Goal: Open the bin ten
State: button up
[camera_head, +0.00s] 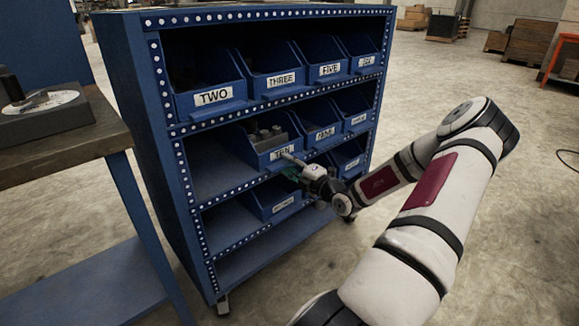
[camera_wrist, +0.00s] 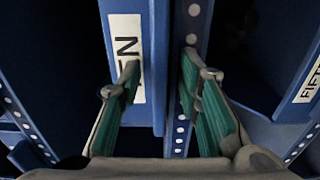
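The bin marked TEN (camera_head: 262,142) is a blue open-topped bin on the middle shelf of the blue rack, with dark grey parts inside. Its white label shows partly in the wrist view, where the bin's front (camera_wrist: 147,35) runs upright in the picture. My gripper (camera_head: 291,163) is at the front of this bin, by its label. In the wrist view my gripper (camera_wrist: 161,68) has its two green-padded fingers spread apart. The bin's front lip lies between them with gaps showing on both sides. The left finger overlaps the label. Whether either finger touches the bin is unclear.
The rack (camera_head: 180,150) holds several other labelled bins, with bins TWO (camera_head: 212,97) and THREE (camera_head: 275,83) above. A dotted rail (camera_wrist: 182,130) runs close to my right finger. A workbench (camera_head: 60,135) stands at the left. Open floor lies to the right.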

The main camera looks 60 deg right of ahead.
grip_shut()
jog(key=shift+s, duration=0.15)
jog(key=shift+s+a+r+p, duration=0.15)
jog(key=shift+s+p, duration=0.3)
jog(key=shift+p, duration=0.35)
jog(key=p+v, duration=1)
jog(key=v, duration=0.5)
